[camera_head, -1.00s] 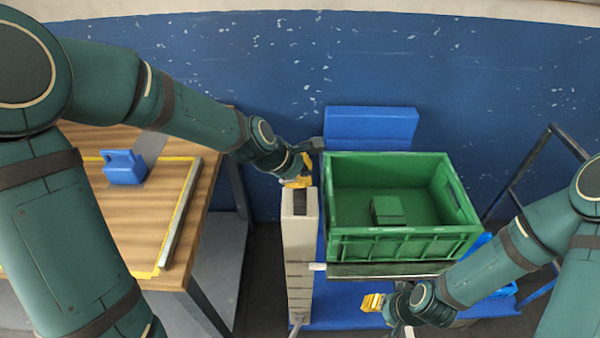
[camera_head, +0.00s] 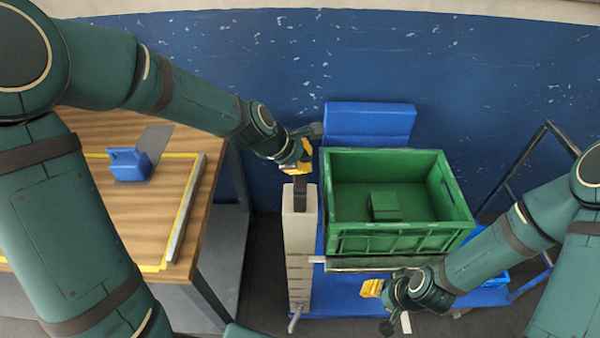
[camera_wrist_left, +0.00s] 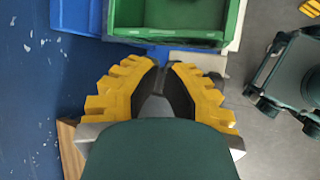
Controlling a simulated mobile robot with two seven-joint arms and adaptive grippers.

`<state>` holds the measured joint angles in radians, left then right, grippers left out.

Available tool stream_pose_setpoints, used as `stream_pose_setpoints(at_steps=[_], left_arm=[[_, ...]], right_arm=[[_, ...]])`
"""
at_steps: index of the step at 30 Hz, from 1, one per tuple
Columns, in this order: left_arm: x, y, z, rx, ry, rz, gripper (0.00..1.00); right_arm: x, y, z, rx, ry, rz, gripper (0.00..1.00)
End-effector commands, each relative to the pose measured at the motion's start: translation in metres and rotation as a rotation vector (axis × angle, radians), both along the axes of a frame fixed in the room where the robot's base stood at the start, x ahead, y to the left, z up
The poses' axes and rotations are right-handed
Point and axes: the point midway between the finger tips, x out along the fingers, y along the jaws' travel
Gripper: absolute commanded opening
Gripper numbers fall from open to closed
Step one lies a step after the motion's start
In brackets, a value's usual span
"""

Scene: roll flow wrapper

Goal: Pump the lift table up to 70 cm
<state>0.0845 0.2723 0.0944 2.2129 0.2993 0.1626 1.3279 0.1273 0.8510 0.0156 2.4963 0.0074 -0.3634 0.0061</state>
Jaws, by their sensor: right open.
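The lift table has a blue base (camera_head: 335,300) and a thin platform edge (camera_head: 385,264) under a green crate (camera_head: 400,244). A pale upright post (camera_head: 298,235) with dark cross lines stands at its left, and a dark bar (camera_head: 299,195) rises from its top. My left gripper (camera_head: 303,157) is at the upper end of this bar. In the left wrist view its yellow fingers (camera_wrist_left: 160,80) are close together at the tips. Whether the bar is between them is unclear. My right gripper (camera_head: 377,306) is open beside the front of the blue base.
A green block (camera_head: 384,206) lies in the crate. A wooden table (camera_head: 85,220) with a blue object (camera_head: 128,164) stands at left. A blue wall (camera_head: 270,60) is behind, and a dark-railed frame (camera_head: 520,175) is at right. A small pale lever (camera_head: 295,320) sticks out at the post's foot.

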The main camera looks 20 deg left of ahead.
Motion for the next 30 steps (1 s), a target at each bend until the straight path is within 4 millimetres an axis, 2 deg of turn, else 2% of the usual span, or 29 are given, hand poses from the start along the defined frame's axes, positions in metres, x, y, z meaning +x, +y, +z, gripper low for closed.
stream_pose_setpoints(at_steps=[8, 22, 30], left_arm=[[0.000, 0.000, 0.007, 0.000, 0.000, 0.000, 0.00], [0.000, 0.000, 0.050, 0.000, 0.000, 0.000, 0.00], [0.000, 0.000, 0.050, 0.000, 0.000, 0.000, 0.00]], right_arm=[[0.000, 0.000, 0.007, 0.000, 0.000, 0.000, 0.47], [0.000, 0.000, 0.048, 0.000, 0.000, 0.000, 0.47], [0.000, 0.000, 0.048, 0.000, 0.000, 0.000, 0.47]])
